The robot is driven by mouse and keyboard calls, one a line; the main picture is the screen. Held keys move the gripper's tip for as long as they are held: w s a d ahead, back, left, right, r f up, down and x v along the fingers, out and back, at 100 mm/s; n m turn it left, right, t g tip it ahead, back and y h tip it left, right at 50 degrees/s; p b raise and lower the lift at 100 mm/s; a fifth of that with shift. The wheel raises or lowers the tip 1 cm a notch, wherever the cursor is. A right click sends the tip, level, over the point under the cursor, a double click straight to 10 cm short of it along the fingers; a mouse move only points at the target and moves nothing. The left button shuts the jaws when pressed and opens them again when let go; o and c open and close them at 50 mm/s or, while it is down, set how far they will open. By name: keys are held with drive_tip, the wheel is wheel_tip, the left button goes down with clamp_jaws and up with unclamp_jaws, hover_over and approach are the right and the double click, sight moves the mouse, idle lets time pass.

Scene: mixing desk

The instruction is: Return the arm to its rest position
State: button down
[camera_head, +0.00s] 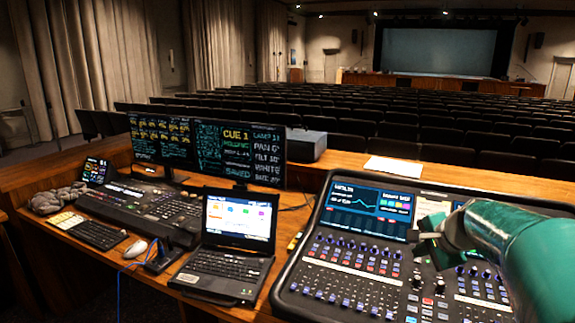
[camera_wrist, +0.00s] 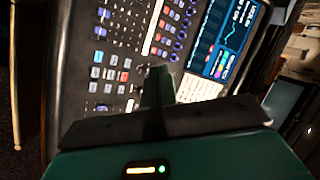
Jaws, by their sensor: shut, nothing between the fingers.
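My gripper (camera_head: 424,243) is at the end of my teal arm, over the right part of the mixing desk (camera_head: 285,290). In the wrist view my gripper (camera_wrist: 158,78) is shut and holds nothing. The mixing desk's buttons and knobs lie beyond the fingers there, tilted in the picture. I cannot tell how high the fingers are above the panel. My arm hides part of the desk's right side.
A laptop (camera_head: 235,225) stands open left of the mixing desk. Two dark monitors (camera_head: 238,152), a lighting console (camera_head: 140,207), a keyboard (camera_head: 90,231) and a mouse (camera_head: 136,248) are farther left. A grey box (camera_head: 306,145) and white paper (camera_head: 393,167) lie behind. Rows of seats (camera_head: 400,115) fill the hall.

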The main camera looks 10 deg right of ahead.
drive_tip(key=s+a+n+g, duration=0.2)
drive_tip(key=s+a+n, duration=0.8)
drive_tip(key=a, duration=0.6)
drive_tip(key=s+a+f+n, duration=0.1)
drive_tip(key=s+a+n, duration=0.2)
drive_tip(key=s, duration=0.3)
drive_tip(key=s+a+f+n, duration=0.1)
drive_tip(key=s+a+n, duration=0.2)
drive_tip(key=s, duration=0.3)
drive_tip(key=shift+s+f+h, duration=0.25)
drive_tip(key=shift+f+h, duration=0.05)
drive_tip(key=shift+d, duration=0.1)
